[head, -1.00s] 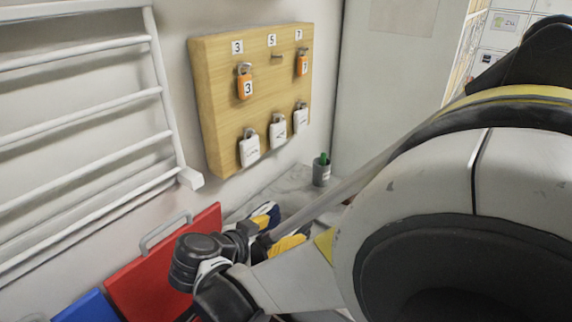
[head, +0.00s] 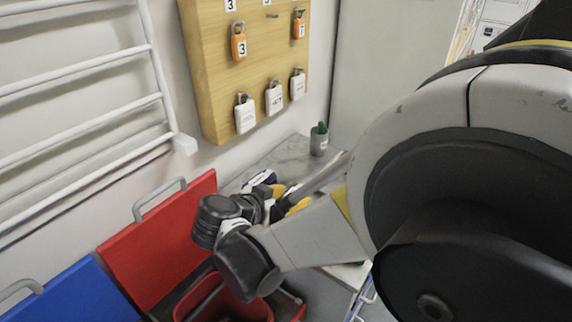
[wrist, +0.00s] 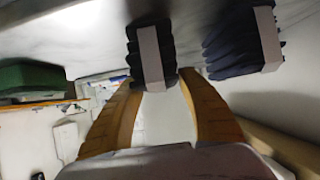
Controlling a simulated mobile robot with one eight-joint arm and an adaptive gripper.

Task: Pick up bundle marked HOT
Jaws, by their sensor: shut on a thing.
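In the wrist view, a dark bundle (wrist: 150,50) with a pale band sits between the tips of my gripper (wrist: 158,80). The yellow-orange fingers are shut on it from both sides. A second dark bundle with a pale band (wrist: 240,45) lies to the right, apart from the fingers. No marking on either band can be read, so I cannot tell which one says HOT. In the head view my gripper (head: 292,204) is at the grey counter (head: 284,155), partly hidden behind my arm. Dark blue and white cloth (head: 262,180) shows just beyond it.
A grey pot with a cactus (head: 318,145) stands on the counter's back right. A wooden board (head: 215,70) with hanging tags is on the wall above. A white barred rack (head: 165,100) is at left. Red (head: 150,250) and blue (head: 70,295) bins stand below.

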